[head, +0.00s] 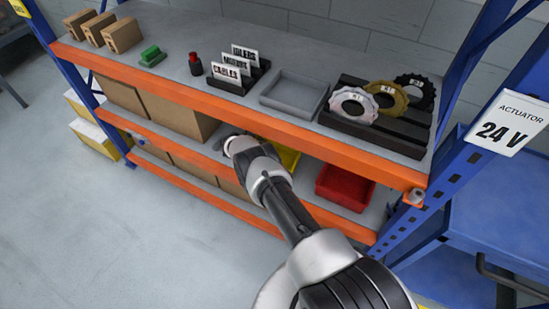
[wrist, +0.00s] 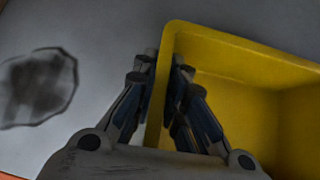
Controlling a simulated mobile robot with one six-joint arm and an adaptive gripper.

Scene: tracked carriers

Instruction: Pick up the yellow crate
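The yellow crate (head: 288,158) is on the middle shelf level, partly hidden behind my arm in the head view. In the wrist view, the yellow crate (wrist: 250,50) fills the right side, and its inside looks empty. My gripper (wrist: 164,68) has one finger outside and one inside the crate's left wall. Both fingers lie close against that wall, and it looks pinched between them. In the head view my fingers are hidden by the wrist and the shelf edge. I cannot tell whether the crate's base touches the shelf.
A red crate (head: 345,187) stands right of the yellow one. Cardboard boxes (head: 172,108) stand to the left. The orange upper beam (head: 180,88) passes above my wrist. A dark round patch or part (wrist: 38,88) lies left of my fingers. The top shelf holds a grey tray (head: 294,94) and gears (head: 354,105).

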